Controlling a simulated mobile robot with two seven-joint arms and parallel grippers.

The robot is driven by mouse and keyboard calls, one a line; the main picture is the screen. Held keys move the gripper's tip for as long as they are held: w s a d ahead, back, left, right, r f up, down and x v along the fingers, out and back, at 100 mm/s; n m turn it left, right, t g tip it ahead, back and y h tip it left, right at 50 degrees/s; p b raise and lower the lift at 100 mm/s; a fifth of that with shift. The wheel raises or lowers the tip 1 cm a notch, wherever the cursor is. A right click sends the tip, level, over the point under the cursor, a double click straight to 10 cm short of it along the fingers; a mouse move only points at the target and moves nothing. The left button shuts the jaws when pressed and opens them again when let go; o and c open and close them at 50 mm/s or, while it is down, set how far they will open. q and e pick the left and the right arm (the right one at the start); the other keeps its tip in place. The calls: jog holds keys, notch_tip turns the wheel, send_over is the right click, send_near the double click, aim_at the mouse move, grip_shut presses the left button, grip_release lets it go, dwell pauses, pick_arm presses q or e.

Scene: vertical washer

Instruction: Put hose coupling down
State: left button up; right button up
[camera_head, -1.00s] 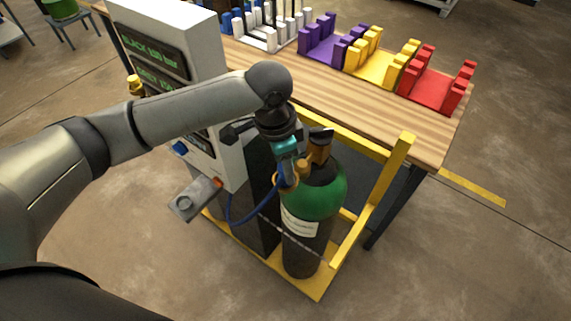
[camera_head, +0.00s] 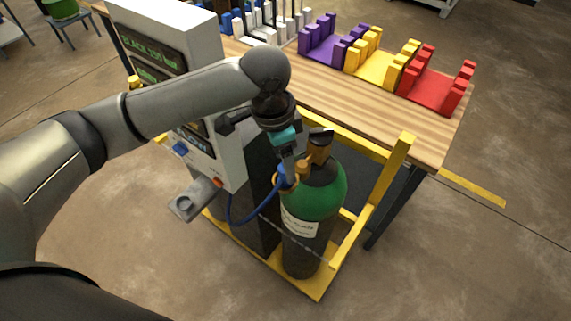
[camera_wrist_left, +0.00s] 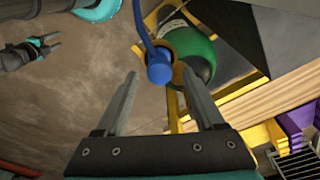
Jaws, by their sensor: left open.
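The blue hose coupling (camera_wrist_left: 159,69) with its blue hose shows in the left wrist view, beyond the fingertips and against a brass-coloured part by the green cylinder (camera_wrist_left: 191,47). I cannot tell whether it is seated there. In the head view the coupling (camera_head: 281,178) is small and partly hidden beside the cylinder valve. My left gripper (camera_wrist_left: 164,80) is open, its fingers apart on either side of the coupling's line and not closed on it. My right gripper (camera_wrist_left: 54,42) shows at the left of the wrist view, away from the coupling, with its fingers apart and nothing between them.
The green-topped cylinder (camera_head: 320,190) stands in a yellow frame (camera_head: 372,203). A white cabinet (camera_head: 180,30) with displays is left of it. The wooden table (camera_head: 335,91) behind carries purple, yellow and red racks (camera_head: 433,90). Open floor lies to the right.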

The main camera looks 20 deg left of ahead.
aim_at(279, 169)
pick_arm(q)
notch_tip(279, 169, up, 10)
jog(key=shift+s+a+f, duration=0.25)
jog(key=shift+s+a, duration=0.1)
jog(key=shift+a, duration=0.1)
